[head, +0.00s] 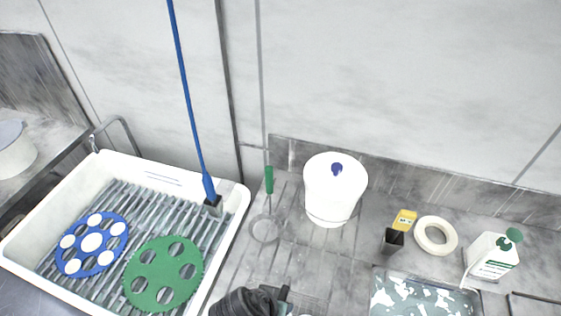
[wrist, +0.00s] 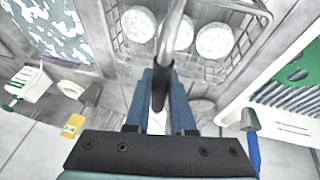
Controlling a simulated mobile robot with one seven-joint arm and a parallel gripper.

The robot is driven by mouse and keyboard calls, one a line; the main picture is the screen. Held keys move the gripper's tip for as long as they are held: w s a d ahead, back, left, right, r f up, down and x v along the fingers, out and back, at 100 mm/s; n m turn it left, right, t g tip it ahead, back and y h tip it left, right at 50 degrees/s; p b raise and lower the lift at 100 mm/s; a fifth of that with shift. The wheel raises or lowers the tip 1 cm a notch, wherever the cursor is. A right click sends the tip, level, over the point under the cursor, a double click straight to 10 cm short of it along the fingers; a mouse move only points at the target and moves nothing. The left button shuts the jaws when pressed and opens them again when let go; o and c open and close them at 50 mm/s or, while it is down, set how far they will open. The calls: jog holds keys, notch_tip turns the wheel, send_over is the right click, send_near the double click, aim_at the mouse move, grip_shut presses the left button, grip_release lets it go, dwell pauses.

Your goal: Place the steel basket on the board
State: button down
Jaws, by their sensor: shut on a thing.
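The steel basket (wrist: 190,66) is a wire basket with white round pieces inside, at the top of the wrist view. My gripper (wrist: 160,82) is shut on the dark grip of its handle, with a blue finger on each side. I cannot tell whether the basket hangs clear of the counter. In the head view my dark wrist is at the bottom edge, and the basket is almost wholly out of frame. A pale green, white-speckled panel, perhaps the board (head: 425,297), lies at the lower right. It also shows at upper left in the wrist view (wrist: 48,28).
A white sink tray (head: 237,196) with blue and green perforated discs stands left. A wall closes the back.

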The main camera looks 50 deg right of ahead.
jog(key=shift+w+f, duration=0.1)
jog(key=shift+f, duration=0.7)
jog(key=c, duration=0.8)
grip_release()
jog(key=shift+o, duration=0.2)
jog(key=shift+r, duration=0.2)
jog(key=b+v, duration=0.1)
jog(key=v, duration=1.1)
jog(key=shift+f, duration=0.1)
